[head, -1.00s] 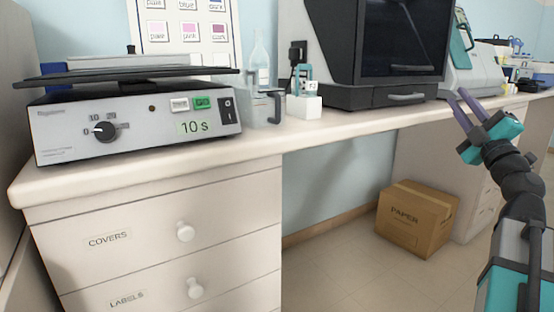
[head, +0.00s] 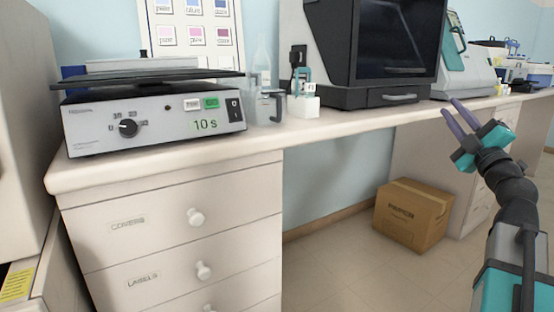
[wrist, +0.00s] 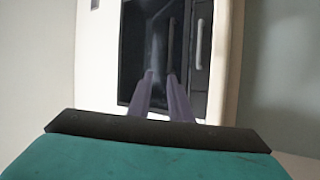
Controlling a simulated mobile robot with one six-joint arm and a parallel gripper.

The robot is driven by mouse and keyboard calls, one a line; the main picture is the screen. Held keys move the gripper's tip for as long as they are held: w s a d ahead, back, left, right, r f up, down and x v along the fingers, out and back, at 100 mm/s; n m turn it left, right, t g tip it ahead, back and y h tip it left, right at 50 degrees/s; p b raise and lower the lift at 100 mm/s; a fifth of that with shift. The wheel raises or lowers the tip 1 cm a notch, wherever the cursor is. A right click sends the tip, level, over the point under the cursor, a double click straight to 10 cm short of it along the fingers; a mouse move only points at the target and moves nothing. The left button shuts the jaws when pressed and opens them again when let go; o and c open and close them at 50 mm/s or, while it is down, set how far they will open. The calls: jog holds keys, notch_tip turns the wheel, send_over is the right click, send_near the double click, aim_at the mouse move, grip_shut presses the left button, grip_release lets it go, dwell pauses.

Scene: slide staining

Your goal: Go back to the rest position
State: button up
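My gripper (head: 460,117) is at the right of the head view, raised in front of the bench. Its two purple-grey fingers stand apart with nothing between them. In the wrist view my gripper (wrist: 161,78) also shows its fingers apart and empty. Beyond the fingers there is the dark-fronted machine, which stands on the bench in the head view (head: 395,45). The fingers touch nothing that I can see.
A hotplate-like device (head: 155,122) reading 10 s stands on the left of the white bench (head: 330,123). Bottles and a small holder (head: 303,104) stand mid-bench. A cardboard box (head: 412,215) lies on the floor under the bench. The floor in front is clear.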

jog(key=w+a+f+m+g+y+p, duration=0.25)
jog(key=w+a+f+p, duration=0.25)
jog(key=f, duration=0.5)
jog(key=w+a+f+m+g+y+p, duration=0.1)
jog(key=w+a+f+g+p, duration=0.4)
jog(key=f, duration=0.4)
jog(key=s+a+f+m+g+p, duration=0.2)
jog(key=s+a+f+g+p, duration=0.3)
jog(key=f, duration=0.6)
jog(key=s+a+f+m+g+p, duration=0.1)
jog(key=a+f+m+g+p, duration=0.1)
jog(key=a+f+p, duration=0.55)
jog(key=s+a+f+m+g+h+p, duration=0.15)
jog(key=s+a+f+g+p, duration=0.3)
jog(key=s+f, duration=0.45)
jog(key=s+a+f+m+g+p, duration=0.4)
jog(key=s+f, duration=0.3)
jog(key=s, duration=0.4)
jog(key=s+d+f+m+g+h+p, duration=0.1)
jog(key=s+p, duration=0.4)
jog(key=s, duration=0.6)
jog(key=s+d+f+m+g+h+p, duration=0.1)
jog(key=s+d+g+h+p, duration=0.1)
jog(key=s, duration=1)
jog(key=shift+d+m+g+h+p, duration=0.3)
jog(key=shift+g+h+p, duration=0.4)
jog(key=shift+g+p, duration=0.8)
